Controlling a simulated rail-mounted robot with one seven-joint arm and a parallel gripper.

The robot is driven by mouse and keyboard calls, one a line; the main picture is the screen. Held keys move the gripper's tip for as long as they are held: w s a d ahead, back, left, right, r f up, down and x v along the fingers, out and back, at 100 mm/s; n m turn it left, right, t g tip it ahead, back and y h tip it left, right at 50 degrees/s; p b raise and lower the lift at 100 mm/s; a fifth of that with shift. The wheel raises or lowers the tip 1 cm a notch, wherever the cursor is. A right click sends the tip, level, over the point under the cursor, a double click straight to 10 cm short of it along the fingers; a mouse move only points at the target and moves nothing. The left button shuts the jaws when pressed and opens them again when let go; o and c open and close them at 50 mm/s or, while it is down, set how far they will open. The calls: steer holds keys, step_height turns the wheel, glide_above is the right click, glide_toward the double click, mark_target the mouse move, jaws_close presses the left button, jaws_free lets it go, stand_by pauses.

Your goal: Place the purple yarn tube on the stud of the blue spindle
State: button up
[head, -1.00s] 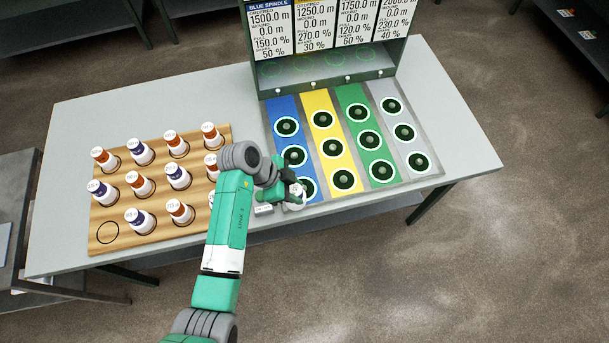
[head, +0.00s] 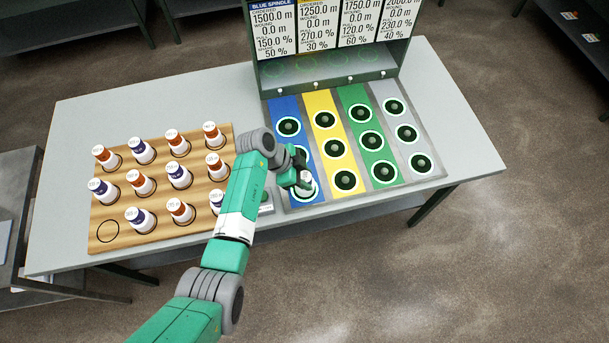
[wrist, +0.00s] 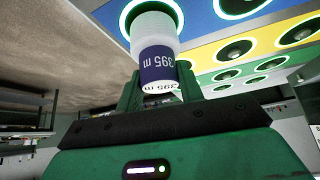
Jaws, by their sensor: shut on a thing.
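The purple yarn tube (wrist: 155,50) is white with a purple band and a "395 m" label. My gripper (wrist: 160,90) is shut on its labelled end. In the head view the tube (head: 306,186) is at the front stud of the blue spindle (head: 284,106), my gripper (head: 299,174) above it. In the wrist view the tube's other end overlaps that stud's glowing ring (wrist: 128,18). The stud is hidden behind the tube, and I cannot tell whether the tube rests on the base or hangs just above it. The blue middle stud is partly covered by my gripper.
A wooden board (head: 108,214) on the left holds several orange- and purple-banded tubes, with one empty circle at front left. Yellow (head: 323,107), green (head: 355,108) and grey (head: 388,92) strips have bare studs. A green-framed display (head: 330,70) stands behind.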

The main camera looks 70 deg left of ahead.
steer(key=o, duration=1)
steer(key=shift+f, duration=0.1)
steer(key=shift+s+r+p, duration=0.15)
steer(key=shift+r+p, duration=0.15)
steer(key=shift+r, duration=0.1)
steer(key=v, duration=1.1)
steer(key=shift+s+r, duration=0.15)
steer(key=shift+r, duration=0.1)
